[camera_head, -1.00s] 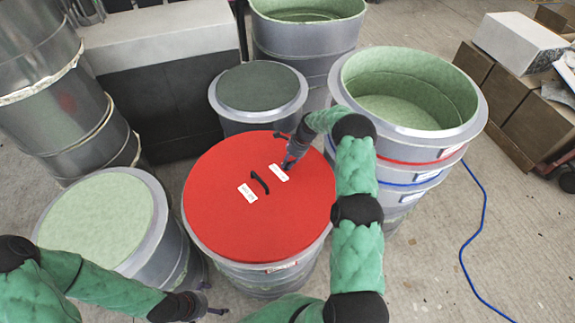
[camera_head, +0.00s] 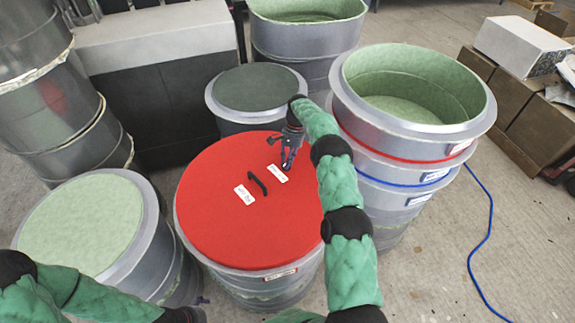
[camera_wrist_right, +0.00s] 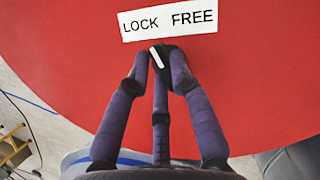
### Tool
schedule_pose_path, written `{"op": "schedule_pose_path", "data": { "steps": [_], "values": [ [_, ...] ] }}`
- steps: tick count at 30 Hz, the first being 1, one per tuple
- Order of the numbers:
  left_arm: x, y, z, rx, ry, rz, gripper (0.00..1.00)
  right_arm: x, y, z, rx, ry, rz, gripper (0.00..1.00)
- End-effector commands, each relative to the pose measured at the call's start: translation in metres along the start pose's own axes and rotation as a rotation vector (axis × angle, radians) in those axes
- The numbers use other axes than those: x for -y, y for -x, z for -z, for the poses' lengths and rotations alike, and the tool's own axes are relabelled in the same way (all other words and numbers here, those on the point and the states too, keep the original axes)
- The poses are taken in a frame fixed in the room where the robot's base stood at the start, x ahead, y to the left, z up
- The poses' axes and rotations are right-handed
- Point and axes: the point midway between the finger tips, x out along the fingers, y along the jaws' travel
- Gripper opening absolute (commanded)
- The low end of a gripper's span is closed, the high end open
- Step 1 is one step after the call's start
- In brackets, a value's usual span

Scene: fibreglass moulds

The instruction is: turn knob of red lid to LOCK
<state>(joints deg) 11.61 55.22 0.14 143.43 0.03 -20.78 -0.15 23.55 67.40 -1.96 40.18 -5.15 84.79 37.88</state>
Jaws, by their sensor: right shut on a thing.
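The red lid (camera_head: 215,215) covers a grey drum in the middle of the head view. It bears a black handle (camera_head: 258,184) and two white labels. My right gripper (camera_head: 287,166) points down at the lid's far right part, by one label. In the right wrist view its fingers are shut around the black knob (camera_wrist_right: 164,55), below the label reading LOCK FREE (camera_wrist_right: 170,18). The knob's white mark slants up and left, towards the LOCK side. The fingers hide the knob's sides. My left gripper (camera_head: 188,315) is mostly cut off at the bottom edge of the head view.
An open green-lined drum (camera_head: 410,125) stands close to the right of my right arm. A dark-topped drum (camera_head: 255,90) stands behind the lid and a pale-green-topped one (camera_head: 85,225) to its left. A blue cable (camera_head: 487,225) lies on the right floor.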

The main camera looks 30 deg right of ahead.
Motion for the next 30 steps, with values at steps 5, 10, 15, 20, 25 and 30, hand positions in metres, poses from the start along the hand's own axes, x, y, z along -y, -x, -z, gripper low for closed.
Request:
{"op": "schedule_pose_path", "data": {
  "steps": [5,10,15,20,25,30],
  "values": [
    [0.004,-0.010,0.000,0.000,0.000,0.000,0.98,0.002,-0.001,0.001,-0.002,0.118,-0.048,0.00],
    [0.005,-0.015,0.001,0.000,0.000,0.000,0.98,0.002,-0.001,0.001,-0.002,0.199,-0.081,0.00],
    [0.006,-0.017,0.001,0.000,0.000,0.000,0.98,0.002,0.000,0.001,-0.001,0.247,-0.101,0.00],
    [0.006,-0.018,0.001,0.000,0.000,0.000,0.98,0.002,0.001,0.001,0.000,0.268,-0.110,0.00],
    [0.006,-0.018,0.001,0.000,0.000,0.000,0.98,0.002,0.001,0.001,-0.001,0.272,-0.112,0.00],
    [0.006,-0.018,0.001,0.000,0.000,0.000,0.98,0.002,0.001,0.001,0.000,0.272,-0.112,0.00]
  ]
}}
